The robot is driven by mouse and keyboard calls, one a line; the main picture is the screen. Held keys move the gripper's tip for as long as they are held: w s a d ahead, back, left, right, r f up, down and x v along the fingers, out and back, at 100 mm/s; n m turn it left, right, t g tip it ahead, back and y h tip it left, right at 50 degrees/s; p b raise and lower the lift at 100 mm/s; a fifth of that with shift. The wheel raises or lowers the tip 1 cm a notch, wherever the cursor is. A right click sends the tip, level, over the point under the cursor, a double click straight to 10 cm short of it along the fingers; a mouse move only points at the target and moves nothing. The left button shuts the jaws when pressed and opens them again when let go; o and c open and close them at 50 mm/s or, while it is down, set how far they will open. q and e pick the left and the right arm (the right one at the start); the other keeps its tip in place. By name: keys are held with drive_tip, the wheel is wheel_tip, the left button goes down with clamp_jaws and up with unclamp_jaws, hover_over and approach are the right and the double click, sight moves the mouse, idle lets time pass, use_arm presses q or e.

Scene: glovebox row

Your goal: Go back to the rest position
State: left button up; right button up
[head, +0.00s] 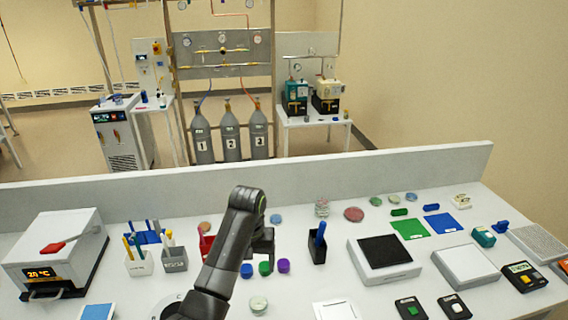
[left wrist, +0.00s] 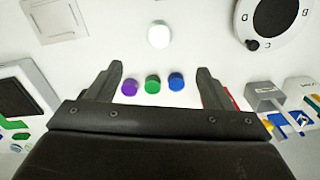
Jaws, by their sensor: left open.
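My left arm rises from the bottom of the head view and bends down over the white bench. Its gripper (head: 262,246) hangs above the bench, partly hidden by my own arm. In the left wrist view the two fingers of the left gripper (left wrist: 160,76) stand wide apart with nothing held between them. A purple cap (left wrist: 130,87), a green cap (left wrist: 152,83) and a blue cap (left wrist: 176,82) lie below, seen between the fingers. They also show just in front of the gripper in the head view. My right gripper is not in view.
Pen holders (head: 137,262) and a white heater box (head: 55,252) stand to the left. A black holder with a blue item (head: 318,247) and a dark-topped plate device (head: 384,257) stand to the right. A low back wall (head: 390,170) edges the bench.

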use_arm(q)
drive_tip(key=s+a+f+n+t, duration=0.1)
drive_tip(key=s+a+f, duration=0.5)
drive_tip(key=s, duration=0.2)
drive_tip(key=s+a+f+t, duration=0.1)
drive_tip(key=s+a+f, duration=0.4)
drive_tip(key=s+a, duration=0.15)
drive_tip(key=s+a+r+t+y, duration=0.1)
drive_tip(key=s+a+r, duration=0.15)
drive_tip(key=s, duration=0.85)
drive_tip(key=s+a+r+t+y, duration=0.1)
drive_tip(key=s+a, duration=0.3)
drive_tip(key=s, duration=0.8)
wheel_tip(320, 180, down, 34)
drive_tip(key=a+g+b, duration=0.2)
drive_tip(key=b, duration=0.6)
drive_tip(key=s+d+f+b, duration=0.1)
drive_tip(key=s+f+b, duration=0.2)
drive_tip(key=s+f, duration=0.4)
drive_tip(key=s+d+f+h+b, duration=0.1)
drive_tip(key=s+f+b, duration=0.2)
drive_tip(key=s+f, duration=0.4)
wheel_tip(320, 180, down, 7)
drive_tip(key=shift+s+r+m+g, duration=0.15)
drive_tip(key=shift+s+m+g, duration=0.15)
drive_tip(key=shift+s+g, duration=0.1)
